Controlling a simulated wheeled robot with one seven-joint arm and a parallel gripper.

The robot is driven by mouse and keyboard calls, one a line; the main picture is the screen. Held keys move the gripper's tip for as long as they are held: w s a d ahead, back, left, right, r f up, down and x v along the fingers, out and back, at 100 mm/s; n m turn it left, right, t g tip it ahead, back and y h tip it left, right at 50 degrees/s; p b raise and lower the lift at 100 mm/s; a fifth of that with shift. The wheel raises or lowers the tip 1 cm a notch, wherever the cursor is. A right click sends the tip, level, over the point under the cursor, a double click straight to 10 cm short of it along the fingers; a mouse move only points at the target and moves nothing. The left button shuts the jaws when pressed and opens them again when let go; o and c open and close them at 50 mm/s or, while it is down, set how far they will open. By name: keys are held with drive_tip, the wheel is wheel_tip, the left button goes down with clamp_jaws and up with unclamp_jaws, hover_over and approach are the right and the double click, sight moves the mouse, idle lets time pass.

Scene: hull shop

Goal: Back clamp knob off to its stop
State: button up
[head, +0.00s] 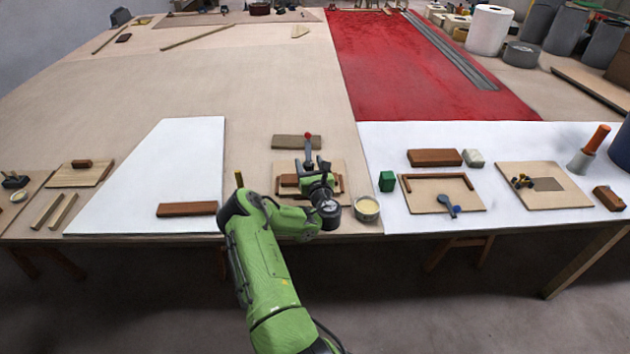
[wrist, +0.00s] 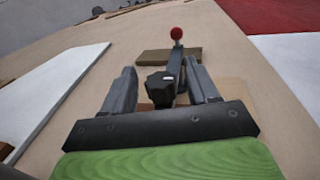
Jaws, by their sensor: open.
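The clamp knob (wrist: 158,87) is a black, lobed knob with a small pale mark, seen in the wrist view between my two fingers. A clamp lever (wrist: 174,62) with a red ball tip (wrist: 176,33) rises just to its right; the red ball also shows in the head view (head: 308,136). My gripper (wrist: 160,70) is open, its dark fingers on either side of the knob, and no contact can be made out. In the head view my gripper (head: 317,166) is over the clamp's wooden board (head: 340,170), and the knob is hidden or too small to tell.
A wooden strip (head: 297,142) lies behind the clamp. A tub of cream-coloured paste (head: 367,208) and a green block (head: 387,181) stand to the right. A brown block (head: 187,209) lies on a white panel (head: 180,165) to the left. The table behind is mostly clear.

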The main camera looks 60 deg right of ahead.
drive_tip(key=b+v, duration=0.5)
drive_tip(key=v, duration=0.8)
drive_tip(key=shift+a+b, duration=0.2)
drive_tip(key=shift+b, duration=0.2)
